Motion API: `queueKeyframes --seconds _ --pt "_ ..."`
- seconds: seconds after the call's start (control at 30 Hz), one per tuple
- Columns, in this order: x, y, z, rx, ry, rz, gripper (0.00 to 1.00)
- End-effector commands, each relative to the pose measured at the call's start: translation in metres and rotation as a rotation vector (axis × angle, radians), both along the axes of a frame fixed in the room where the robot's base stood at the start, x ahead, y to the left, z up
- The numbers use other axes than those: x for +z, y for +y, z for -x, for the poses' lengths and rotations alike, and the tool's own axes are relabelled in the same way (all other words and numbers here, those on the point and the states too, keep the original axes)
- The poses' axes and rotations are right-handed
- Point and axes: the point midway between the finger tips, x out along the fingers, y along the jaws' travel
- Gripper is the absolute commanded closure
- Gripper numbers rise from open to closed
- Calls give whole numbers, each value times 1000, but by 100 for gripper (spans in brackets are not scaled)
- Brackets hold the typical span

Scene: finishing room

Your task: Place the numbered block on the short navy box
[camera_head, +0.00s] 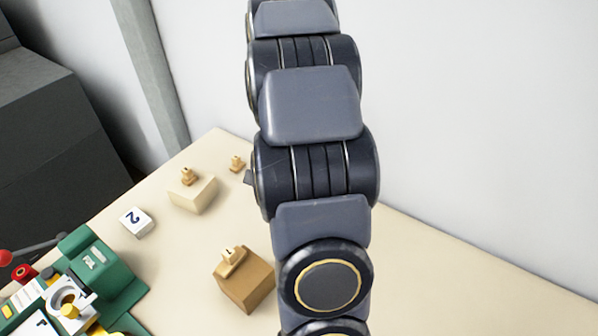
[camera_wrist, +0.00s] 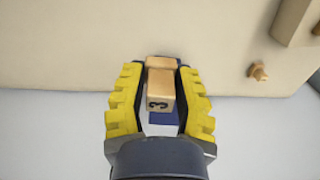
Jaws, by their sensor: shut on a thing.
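My gripper (camera_wrist: 160,88), with yellow padded fingers, is shut on a light wooden numbered block (camera_wrist: 160,80) marked "3" in the wrist view. The fingers stand on either side of it. A small white and dark blue patch (camera_wrist: 162,124) shows between the fingers below the block; I cannot tell what it belongs to. In the head view my arm covers the middle of the picture, and the gripper and held block are not visible there.
A brown box (camera_head: 251,288) and a cream box (camera_head: 198,198) each carry a wooden piece. A small wooden piece (camera_head: 237,165) stands behind them. A white block (camera_head: 136,223) marked "2" and a green machine (camera_head: 108,264) are at left. The cream tabletop (camera_head: 190,258) has bare room between them.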

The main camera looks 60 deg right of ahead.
Motion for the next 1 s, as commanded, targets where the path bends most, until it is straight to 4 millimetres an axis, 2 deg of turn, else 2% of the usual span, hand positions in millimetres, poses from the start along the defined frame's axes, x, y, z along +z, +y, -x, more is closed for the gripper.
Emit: queueKeyframes --seconds 0.03,0.2,0.37,0.47,0.87,1.0 --pt "20 -9 8 3 -8 9 91" --pt "68 -23 36 31 -1 9 91" --pt "87 -29 49 42 6 6 91" --pt "85 -39 44 44 7 6 91" --pt "49 -105 3 44 7 4 91" --pt "22 -122 -8 45 10 3 91"
